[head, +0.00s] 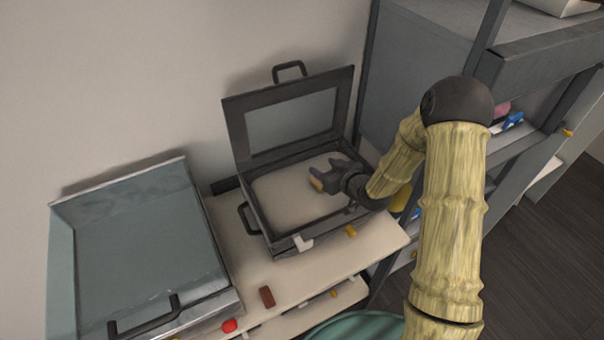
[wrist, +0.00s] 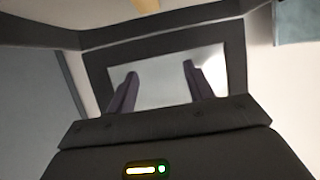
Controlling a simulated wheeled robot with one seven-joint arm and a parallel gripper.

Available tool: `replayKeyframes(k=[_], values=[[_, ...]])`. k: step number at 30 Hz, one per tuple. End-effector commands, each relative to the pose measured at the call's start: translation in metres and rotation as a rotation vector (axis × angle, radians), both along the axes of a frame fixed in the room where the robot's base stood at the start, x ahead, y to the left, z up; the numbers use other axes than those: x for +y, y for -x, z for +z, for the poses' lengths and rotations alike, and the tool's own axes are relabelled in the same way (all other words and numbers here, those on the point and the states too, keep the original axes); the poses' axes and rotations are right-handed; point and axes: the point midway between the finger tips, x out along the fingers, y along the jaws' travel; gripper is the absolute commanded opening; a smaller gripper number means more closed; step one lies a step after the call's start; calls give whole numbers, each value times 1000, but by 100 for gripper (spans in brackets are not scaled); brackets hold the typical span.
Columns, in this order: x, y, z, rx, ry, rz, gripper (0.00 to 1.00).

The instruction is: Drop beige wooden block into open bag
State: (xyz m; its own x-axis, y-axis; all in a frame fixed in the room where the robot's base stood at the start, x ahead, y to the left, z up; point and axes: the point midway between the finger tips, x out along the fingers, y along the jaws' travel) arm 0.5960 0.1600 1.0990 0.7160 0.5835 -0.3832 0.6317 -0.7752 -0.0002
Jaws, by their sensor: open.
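The open bag (head: 277,242) is a dark case on the table, with its framed lid (head: 237,113) raised and a pale inside. My gripper (head: 318,180) is over its inside, toward the right. A small tan piece, likely the beige wooden block (head: 315,184), shows at the fingertips; I cannot tell whether it touches them or lies beyond. In the wrist view my gripper (wrist: 160,75) has its two dark fingers apart, with nothing visible between them. The dark frame and pale panel of the case (wrist: 165,85) show behind them.
A larger grey-teal case (head: 150,240) stands left. A brown block (head: 267,297), a red item (head: 229,325), a white piece (head: 302,243) and a yellow piece (head: 350,231) are near the front. A dark shelf unit (head: 425,60) stands at right, close to my arm.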

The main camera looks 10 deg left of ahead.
Motion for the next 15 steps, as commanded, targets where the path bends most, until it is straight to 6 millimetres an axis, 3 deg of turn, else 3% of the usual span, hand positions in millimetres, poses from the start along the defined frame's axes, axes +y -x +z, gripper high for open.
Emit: replayKeyframes(k=[15], values=[[-56, 66, 34, -1, 1, -4, 52]])
